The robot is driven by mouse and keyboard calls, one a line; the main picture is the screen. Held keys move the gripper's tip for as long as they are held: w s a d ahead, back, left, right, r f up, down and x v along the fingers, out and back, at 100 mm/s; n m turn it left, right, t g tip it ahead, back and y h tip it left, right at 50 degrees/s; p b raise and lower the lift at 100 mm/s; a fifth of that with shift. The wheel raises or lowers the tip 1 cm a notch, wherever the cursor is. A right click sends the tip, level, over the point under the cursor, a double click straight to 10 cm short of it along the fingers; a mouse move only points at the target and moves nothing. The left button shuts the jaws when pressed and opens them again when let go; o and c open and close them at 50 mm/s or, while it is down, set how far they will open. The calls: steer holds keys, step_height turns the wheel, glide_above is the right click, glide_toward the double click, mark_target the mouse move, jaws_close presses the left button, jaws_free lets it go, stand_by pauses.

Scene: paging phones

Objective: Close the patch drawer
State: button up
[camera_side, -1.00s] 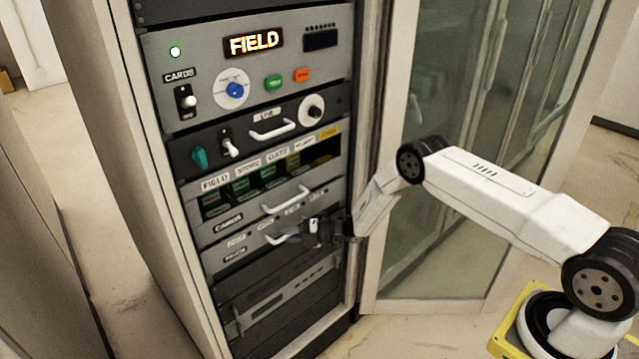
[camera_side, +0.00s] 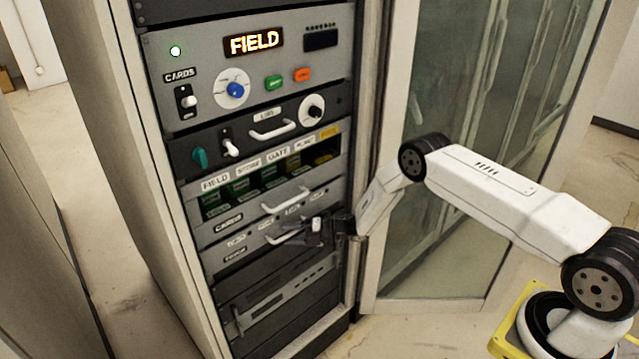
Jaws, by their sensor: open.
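The patch drawer (camera_side: 236,254) is a grey front low in the rack with small white labels and a white bar handle (camera_side: 284,237). Its front looks about in line with the rack face; a small gap cannot be ruled out. My gripper (camera_side: 313,233) is open and empty at the right end of this handle. The dark fingers overlap the drawer's right part in the picture, and whether they touch the handle cannot be told.
The cards drawer (camera_side: 229,224) with its own handle (camera_side: 286,201) is just above. Higher up are card slots (camera_side: 268,177), a dark panel with knobs (camera_side: 256,130) and a lit FIELD display (camera_side: 254,43). The open glass door (camera_side: 440,235) stands behind my arm.

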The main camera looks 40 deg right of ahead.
steer(key=v, duration=0.7)
stand_by(0.4)
steer(key=s+d+r+m+g+h, duration=0.15)
steer(key=s+r+m+h, duration=0.25)
steer(key=r+m+h, duration=0.75)
steer(key=s+a+r+m+g, duration=0.1)
steer(key=s+r+m+g, duration=0.2)
steer(key=s+m, duration=0.4)
steer(key=s+a+r+m+g, duration=0.2)
steer(key=s+r+m+g, duration=0.2)
steer(key=s, duration=1.1)
steer(key=m, duration=0.3)
steer(key=shift+s+r, duration=0.4)
